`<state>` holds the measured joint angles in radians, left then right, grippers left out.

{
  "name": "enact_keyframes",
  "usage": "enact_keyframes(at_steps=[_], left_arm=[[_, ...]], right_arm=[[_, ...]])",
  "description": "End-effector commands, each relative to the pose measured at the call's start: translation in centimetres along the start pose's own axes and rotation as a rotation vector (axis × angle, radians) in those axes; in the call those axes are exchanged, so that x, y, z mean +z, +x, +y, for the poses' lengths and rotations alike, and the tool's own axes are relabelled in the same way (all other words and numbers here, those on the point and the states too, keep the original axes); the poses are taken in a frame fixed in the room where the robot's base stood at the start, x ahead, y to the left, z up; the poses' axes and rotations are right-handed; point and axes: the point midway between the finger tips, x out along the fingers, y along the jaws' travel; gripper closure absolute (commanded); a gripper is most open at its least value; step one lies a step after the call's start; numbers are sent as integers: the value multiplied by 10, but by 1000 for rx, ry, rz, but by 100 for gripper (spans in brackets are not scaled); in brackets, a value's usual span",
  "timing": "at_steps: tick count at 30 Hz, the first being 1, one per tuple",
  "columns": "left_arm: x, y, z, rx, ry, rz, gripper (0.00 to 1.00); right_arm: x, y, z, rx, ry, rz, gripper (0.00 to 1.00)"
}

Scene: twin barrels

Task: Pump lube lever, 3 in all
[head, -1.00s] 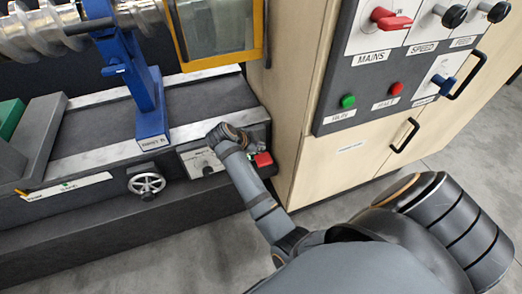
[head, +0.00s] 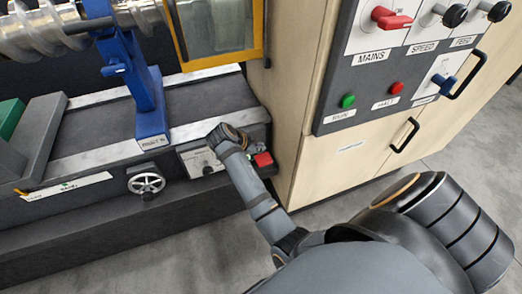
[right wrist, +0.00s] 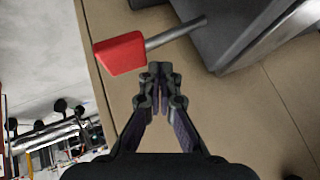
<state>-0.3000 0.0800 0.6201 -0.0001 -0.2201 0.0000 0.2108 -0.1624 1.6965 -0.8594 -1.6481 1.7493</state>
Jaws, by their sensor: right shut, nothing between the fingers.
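The lube lever has a red grip (head: 262,159) and shows at the front right end of the machine bed. In the right wrist view the red grip (right wrist: 120,53) sits on a grey metal rod (right wrist: 175,33) that runs to the dark machine body. My right gripper (right wrist: 160,72) is shut and empty, its fingertips just beside the grip and rod without holding them. In the head view my right arm reaches in beside the lever, and the fingers are hard to make out there. My left gripper is not in view.
A beige cabinet (head: 310,130) stands close to the right of the lever. It bears a control panel with a red mains switch (head: 390,18), a green button (head: 348,100) and a red button (head: 396,88). A handwheel (head: 146,184) is left of the lever. Grey floor lies in front.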

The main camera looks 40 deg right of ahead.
Motion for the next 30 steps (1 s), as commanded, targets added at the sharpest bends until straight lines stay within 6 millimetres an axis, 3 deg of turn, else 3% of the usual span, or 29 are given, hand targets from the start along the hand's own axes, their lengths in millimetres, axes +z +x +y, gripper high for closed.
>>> enact_keyframes(at_steps=[30], left_arm=[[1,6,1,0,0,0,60]], right_arm=[[6,8,6,0,0,0,100]])
